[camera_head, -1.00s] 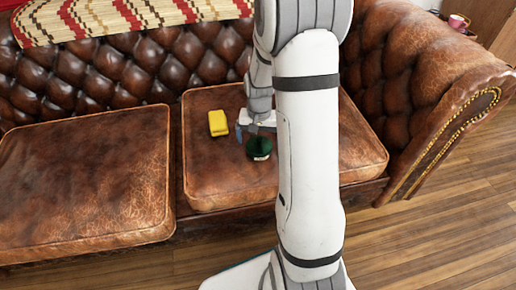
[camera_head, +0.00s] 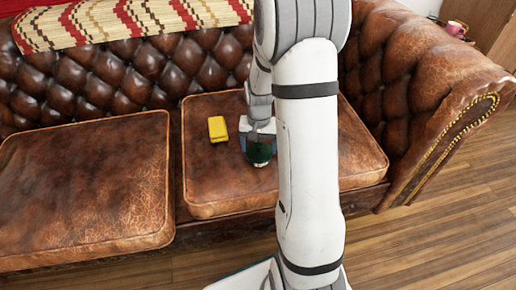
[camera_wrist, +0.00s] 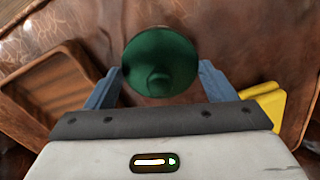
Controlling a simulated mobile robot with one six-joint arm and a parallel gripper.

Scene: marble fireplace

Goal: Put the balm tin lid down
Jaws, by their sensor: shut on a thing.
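The balm tin lid appears to be the round dark green piece with a small knob (camera_wrist: 160,52) in the wrist view. It sits between the two blue fingers of my gripper (camera_wrist: 161,70), which is shut on it. In the head view the green lid (camera_head: 259,154) shows below my gripper (camera_head: 258,139), over the right seat cushion (camera_head: 225,185) of the brown leather sofa. I cannot tell whether the lid touches the cushion. My arm hides part of the cushion to the right of it.
A yellow block (camera_head: 217,129) lies on the same cushion, left of my gripper; it also shows in the wrist view (camera_wrist: 268,101). A brown wooden tray (camera_wrist: 45,85) shows at the left in the wrist view. Bare cushion lies in front and left of the lid.

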